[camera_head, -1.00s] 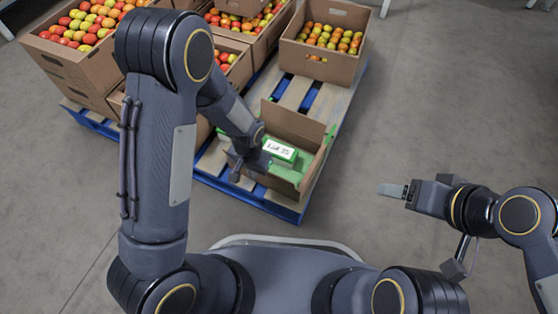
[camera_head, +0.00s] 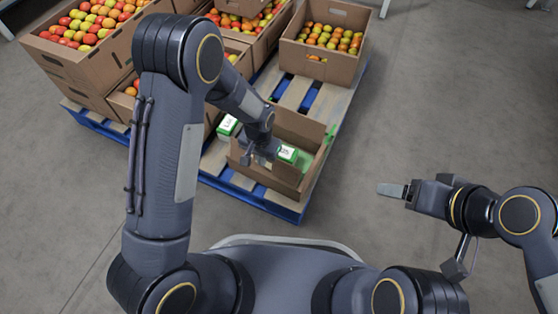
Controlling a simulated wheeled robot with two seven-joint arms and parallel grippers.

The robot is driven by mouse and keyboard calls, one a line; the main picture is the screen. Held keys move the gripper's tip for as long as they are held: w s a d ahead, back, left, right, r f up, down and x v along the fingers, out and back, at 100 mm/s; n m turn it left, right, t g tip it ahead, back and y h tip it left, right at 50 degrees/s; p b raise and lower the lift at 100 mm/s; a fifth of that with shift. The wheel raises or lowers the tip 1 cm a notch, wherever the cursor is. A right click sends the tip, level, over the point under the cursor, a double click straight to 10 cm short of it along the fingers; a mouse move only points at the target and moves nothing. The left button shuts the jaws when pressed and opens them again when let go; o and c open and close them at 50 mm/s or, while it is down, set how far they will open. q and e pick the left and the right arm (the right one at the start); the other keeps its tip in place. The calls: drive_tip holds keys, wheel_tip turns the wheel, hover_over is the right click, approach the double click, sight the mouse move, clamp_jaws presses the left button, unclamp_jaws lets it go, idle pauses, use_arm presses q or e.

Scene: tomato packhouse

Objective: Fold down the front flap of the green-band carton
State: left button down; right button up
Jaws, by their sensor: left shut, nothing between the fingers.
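The open brown carton (camera_head: 268,176) stands at the near end of the pallet, with green on its right edge. My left gripper (camera_head: 262,157) is shut and empty over the carton's near-left part, and my wrist hides part of the carton. Contact with a flap cannot be told. My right gripper (camera_head: 392,190) is over bare floor, apart from the carton; its jaw opening is unclear.
The blue and wooden pallet (camera_head: 244,184) carries the carton and several tomato boxes. One tomato box (camera_head: 317,68) stands behind the carton, and a large one (camera_head: 77,62) stands at far left. The floor (camera_head: 445,110) at right is clear.

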use_arm(q)
drive_tip(key=shift+w+d, duration=0.25)
drive_tip(key=shift+w, duration=0.3)
drive_tip(key=shift+w+d, duration=0.25)
drive_tip(key=shift+w, duration=0.3)
drive_tip(key=shift+w+f, duration=0.1)
drive_tip(key=w+f+b, duration=0.1)
drive_tip(key=w+d+f+b, duration=0.1)
drive_tip(key=w, duration=0.1)
drive_tip(key=shift+d+f, duration=0.2)
drive_tip(key=shift+f, duration=0.05)
drive_tip(key=shift+w+f, duration=0.1)
drive_tip(key=shift+f, duration=0.1)
drive_tip(key=shift+r, duration=0.1)
wheel_tip(320, 180, up, 8)
drive_tip(key=p, duration=0.6)
idle(0.3)
